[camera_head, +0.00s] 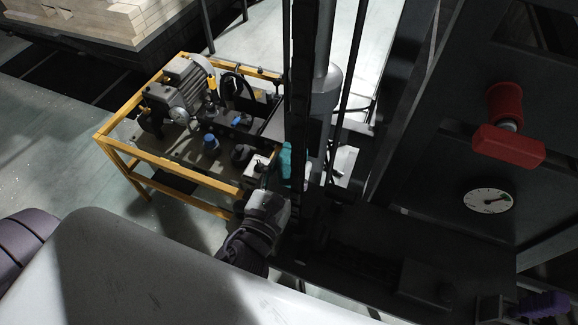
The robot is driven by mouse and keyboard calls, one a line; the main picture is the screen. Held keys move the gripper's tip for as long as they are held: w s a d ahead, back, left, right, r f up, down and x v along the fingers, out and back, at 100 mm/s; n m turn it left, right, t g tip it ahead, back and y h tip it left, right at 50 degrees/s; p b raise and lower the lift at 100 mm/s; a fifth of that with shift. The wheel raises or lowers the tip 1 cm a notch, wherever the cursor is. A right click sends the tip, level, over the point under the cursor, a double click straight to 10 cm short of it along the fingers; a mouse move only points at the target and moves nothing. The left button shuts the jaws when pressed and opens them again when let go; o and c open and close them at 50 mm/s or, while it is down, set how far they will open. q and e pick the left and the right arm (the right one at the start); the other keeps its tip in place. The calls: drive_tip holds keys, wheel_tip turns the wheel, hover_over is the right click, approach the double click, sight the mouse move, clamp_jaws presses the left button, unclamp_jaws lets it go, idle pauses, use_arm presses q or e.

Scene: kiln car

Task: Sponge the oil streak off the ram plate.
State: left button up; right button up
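A teal block, which looks like the sponge (285,161), shows near the middle of the view, against the left side of a dark upright column. My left gripper (272,178) comes up from below and its fingers are at the sponge, seemingly closed on it. The contact between sponge and column is too small to make out. I cannot pick out the ram plate or the oil streak with certainty. Purple and grey parts of my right arm show in the lower right corner; its fingertips cannot be made out.
A yellow-framed pump unit (122,160) with a motor and hoses stands left of the dark column (300,90). A red handle (508,145) and a round gauge (488,201) are on the dark press frame at right. Pale stacked blocks (95,20) lie upper left.

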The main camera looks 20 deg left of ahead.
use_arm(q)
drive_tip(key=shift+w+d+r+p, duration=0.15)
drive_tip(key=shift+w+p, duration=0.15)
drive_tip(key=shift+p, duration=0.05)
drive_tip(key=w+p, duration=0.1)
drive_tip(key=w, duration=0.1)
drive_tip(key=shift+w, duration=0.3)
drive_tip(key=shift+w+p, duration=0.5)
drive_tip(key=shift+w, duration=0.45)
use_arm(e)
drive_tip(key=r, duration=0.1)
drive_tip(key=d+r, duration=0.1)
drive_tip(key=r, duration=0.1)
use_arm(q)
drive_tip(key=shift+d, duration=0.1)
use_arm(e)
drive_tip(key=shift+d, duration=0.4)
use_arm(q)
drive_tip(key=shift+d, duration=0.1)
drive_tip(key=shift+d, duration=1.25)
use_arm(e)
drive_tip(key=shift+f, duration=0.3)
